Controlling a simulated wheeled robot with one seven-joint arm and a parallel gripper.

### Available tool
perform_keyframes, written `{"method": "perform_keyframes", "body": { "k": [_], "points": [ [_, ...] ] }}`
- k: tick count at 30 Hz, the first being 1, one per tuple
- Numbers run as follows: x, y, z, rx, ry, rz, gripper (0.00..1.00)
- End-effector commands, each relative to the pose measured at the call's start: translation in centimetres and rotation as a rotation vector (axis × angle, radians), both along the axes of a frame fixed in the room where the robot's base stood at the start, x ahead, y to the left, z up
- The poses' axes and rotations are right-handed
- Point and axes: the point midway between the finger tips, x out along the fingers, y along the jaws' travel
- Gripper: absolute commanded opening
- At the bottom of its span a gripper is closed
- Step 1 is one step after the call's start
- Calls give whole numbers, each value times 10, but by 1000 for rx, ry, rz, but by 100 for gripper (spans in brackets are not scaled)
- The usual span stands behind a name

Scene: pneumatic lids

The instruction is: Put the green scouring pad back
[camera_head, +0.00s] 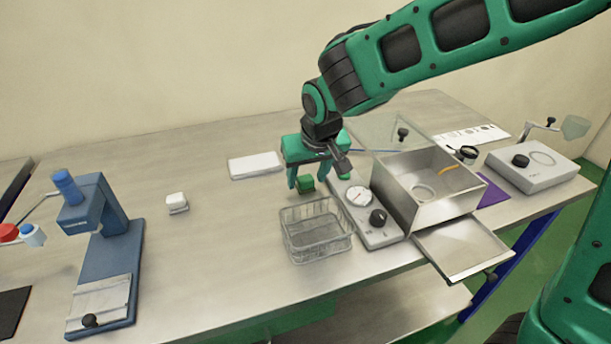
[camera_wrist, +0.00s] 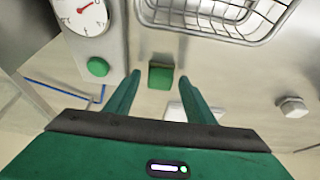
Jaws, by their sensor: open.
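The green scouring pad (camera_head: 306,185) is a small green block on the steel table, behind the wire basket (camera_head: 316,240) and left of the gauge panel (camera_head: 377,237). In the wrist view the pad (camera_wrist: 160,76) shows between the fingertips. My gripper (camera_head: 312,181) is open and pointing down at the pad, with nothing held. In the wrist view its two green fingers (camera_wrist: 159,76) stand apart, one to each side of the pad, with gaps visible. I cannot tell how far above the pad they are. The basket (camera_wrist: 225,18) looks empty.
A steel box (camera_head: 442,218) with a raised clear lid and a front tray (camera_head: 465,250) stands right of the gauge panel. A blue press (camera_head: 105,260) and a white block (camera_head: 177,204) are at left. A white slab (camera_head: 255,165) lies behind. The table's front left middle is clear.

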Motion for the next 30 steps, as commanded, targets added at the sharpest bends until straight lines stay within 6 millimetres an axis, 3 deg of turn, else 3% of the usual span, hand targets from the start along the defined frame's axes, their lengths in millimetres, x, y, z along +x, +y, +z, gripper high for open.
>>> {"method": "perform_keyframes", "body": {
  "k": [7,21,30],
  "points": [
    [-5,-1,17,1,-3,1,49],
    [-37,-9,96,1,-3,1,49],
    [-45,-12,113,-1,1,1,49]
  ]
}}
